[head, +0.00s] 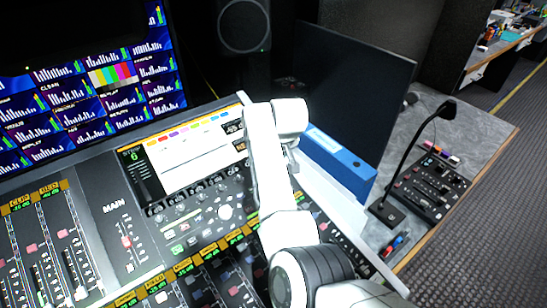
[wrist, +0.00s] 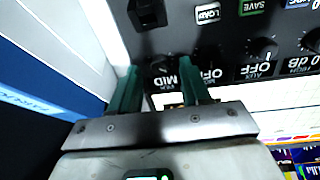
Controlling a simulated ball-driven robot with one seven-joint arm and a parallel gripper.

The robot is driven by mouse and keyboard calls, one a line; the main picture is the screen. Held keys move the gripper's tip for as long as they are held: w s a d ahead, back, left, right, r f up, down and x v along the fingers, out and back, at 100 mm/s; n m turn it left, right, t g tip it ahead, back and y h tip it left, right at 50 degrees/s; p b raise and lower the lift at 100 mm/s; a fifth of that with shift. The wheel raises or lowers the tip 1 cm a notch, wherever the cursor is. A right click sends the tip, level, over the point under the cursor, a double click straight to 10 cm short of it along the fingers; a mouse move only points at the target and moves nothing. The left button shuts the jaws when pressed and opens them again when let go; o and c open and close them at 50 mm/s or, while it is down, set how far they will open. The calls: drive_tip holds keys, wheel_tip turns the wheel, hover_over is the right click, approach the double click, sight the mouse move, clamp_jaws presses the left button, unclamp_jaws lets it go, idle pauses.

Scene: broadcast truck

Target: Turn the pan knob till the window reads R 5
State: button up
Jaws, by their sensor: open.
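In the wrist view, my gripper (wrist: 160,80) is open, with one green finger on each side of a small dark knob (wrist: 161,66) on the black panel. The knob is the one beside the window (wrist: 184,78) that reads MID, which I take as the pan window. I cannot tell whether the fingers touch the knob. The right finger partly covers the strip near the window. In the head view my white arm reaches over the console, and the fingers and this knob cannot be made out.
Neighbouring knobs (wrist: 262,50) with windows reading OFF stand close by on the right in the wrist view, below LOAD (wrist: 207,13) and SAVE buttons. In the head view, a blue binder (head: 340,165), a dark monitor (head: 352,90) and a gooseneck microphone (head: 445,110) stand right of the arm.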

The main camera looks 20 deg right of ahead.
drive_tip(key=shift+w+f, duration=0.15)
drive_tip(key=shift+f, duration=0.35)
drive_tip(key=shift+c, duration=0.4)
clamp_jaws()
